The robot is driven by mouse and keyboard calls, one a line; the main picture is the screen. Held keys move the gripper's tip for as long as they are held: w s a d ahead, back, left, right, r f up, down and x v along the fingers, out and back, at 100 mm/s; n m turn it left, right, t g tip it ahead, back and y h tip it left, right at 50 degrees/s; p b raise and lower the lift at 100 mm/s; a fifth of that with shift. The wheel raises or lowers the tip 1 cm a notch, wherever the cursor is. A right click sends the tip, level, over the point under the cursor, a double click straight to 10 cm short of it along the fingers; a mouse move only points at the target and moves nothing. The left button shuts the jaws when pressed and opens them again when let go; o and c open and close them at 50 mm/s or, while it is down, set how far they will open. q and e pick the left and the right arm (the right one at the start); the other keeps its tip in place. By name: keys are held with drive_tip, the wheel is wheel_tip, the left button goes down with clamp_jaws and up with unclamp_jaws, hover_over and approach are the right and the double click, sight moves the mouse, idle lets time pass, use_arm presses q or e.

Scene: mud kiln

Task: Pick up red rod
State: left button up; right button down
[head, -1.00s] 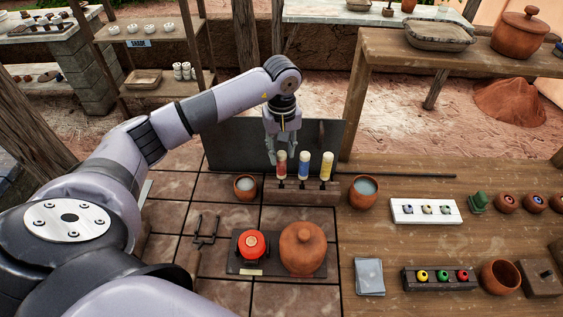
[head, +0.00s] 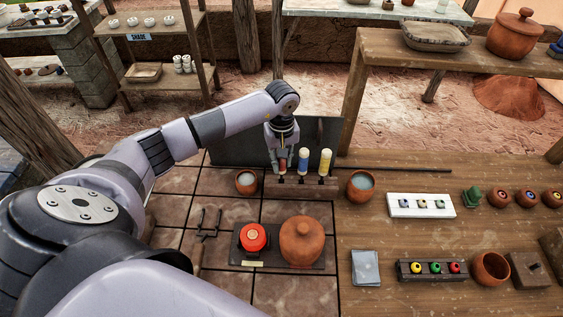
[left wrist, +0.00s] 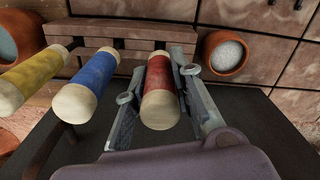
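The red rod (left wrist: 161,92) with pale ends stands in a wooden rack (head: 318,191), at the left of the row in the head view. It is partly hidden there by my left gripper (head: 282,162). In the left wrist view, the left gripper (left wrist: 166,112) has one finger on each side of the red rod, and a gap shows beside it. The gripper is open around the rod. A blue rod (head: 303,161) and a yellow rod (head: 325,161) stand beside it in the same rack. My right gripper is not in view.
Clay cups of pale contents stand left (head: 246,183) and right (head: 360,185) of the rack. A red button (head: 253,237) and a lidded clay pot (head: 302,243) sit in front. Tiles left of the button hold a small metal stand (head: 208,224).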

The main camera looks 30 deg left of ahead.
use_arm(q)
clamp_jaws()
drive_tip(key=shift+r, duration=0.1)
drive_tip(key=shift+r, duration=0.5)
wheel_tip(320, 180, up, 13)
drive_tip(key=b, duration=0.5)
drive_tip(key=shift+r, duration=2.95)
